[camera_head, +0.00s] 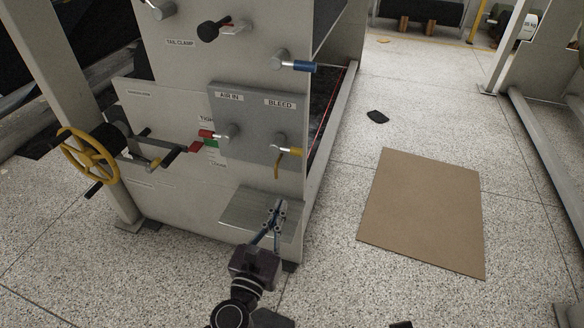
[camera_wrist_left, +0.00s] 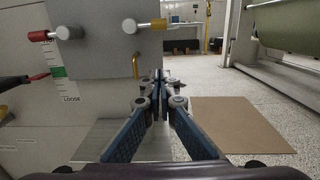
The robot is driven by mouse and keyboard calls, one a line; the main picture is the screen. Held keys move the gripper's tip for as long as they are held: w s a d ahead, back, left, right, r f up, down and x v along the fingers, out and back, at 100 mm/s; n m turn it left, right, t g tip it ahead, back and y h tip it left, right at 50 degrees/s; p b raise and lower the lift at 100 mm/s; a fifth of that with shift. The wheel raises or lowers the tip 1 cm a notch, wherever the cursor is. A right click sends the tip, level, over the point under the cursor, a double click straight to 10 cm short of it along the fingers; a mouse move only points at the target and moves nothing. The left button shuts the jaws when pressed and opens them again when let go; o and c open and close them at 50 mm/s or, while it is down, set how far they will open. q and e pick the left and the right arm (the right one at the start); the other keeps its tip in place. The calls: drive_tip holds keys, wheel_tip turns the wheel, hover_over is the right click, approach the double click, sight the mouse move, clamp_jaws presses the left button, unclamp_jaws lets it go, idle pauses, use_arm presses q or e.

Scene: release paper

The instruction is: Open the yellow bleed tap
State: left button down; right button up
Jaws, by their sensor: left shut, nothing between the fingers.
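The bleed tap (camera_head: 292,151) has a yellow handle on a silver knob, under the BLEED label on the grey panel (camera_head: 240,120). Its handle points right. The tap (camera_wrist_left: 158,24) is at the top centre of the left wrist view. A yellow hooked piece (camera_wrist_left: 138,66) hangs below it. My left gripper (camera_head: 277,206) is shut and empty, below the tap and apart from it, over a small metal shelf. In the left wrist view its fingertips (camera_wrist_left: 159,78) meet just right of the hooked piece. My right gripper is not in view.
The red AIR IN tap (camera_head: 207,134) is left of the bleed tap, and a blue-handled tap (camera_head: 305,66) is above. The metal shelf (camera_head: 238,208) juts out below the panel. A yellow handwheel (camera_head: 88,157) is at left. A brown sheet (camera_head: 425,210) lies on open floor at right.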

use_arm(q)
drive_tip(key=w+d+r+p, duration=0.2)
drive_tip(key=w+d+r, duration=0.1)
drive_tip(key=w, duration=0.7)
drive_tip(key=shift+r, duration=0.7)
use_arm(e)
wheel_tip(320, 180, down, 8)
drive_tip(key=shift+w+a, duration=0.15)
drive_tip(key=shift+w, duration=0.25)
use_arm(q)
drive_tip(key=shift+d, duration=0.1)
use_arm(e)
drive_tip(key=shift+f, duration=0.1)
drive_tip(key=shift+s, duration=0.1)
use_arm(q)
drive_tip(key=shift+d+r+n, duration=0.1)
drive_tip(key=shift+r+n, duration=0.1)
drive_tip(key=shift+n, duration=0.3)
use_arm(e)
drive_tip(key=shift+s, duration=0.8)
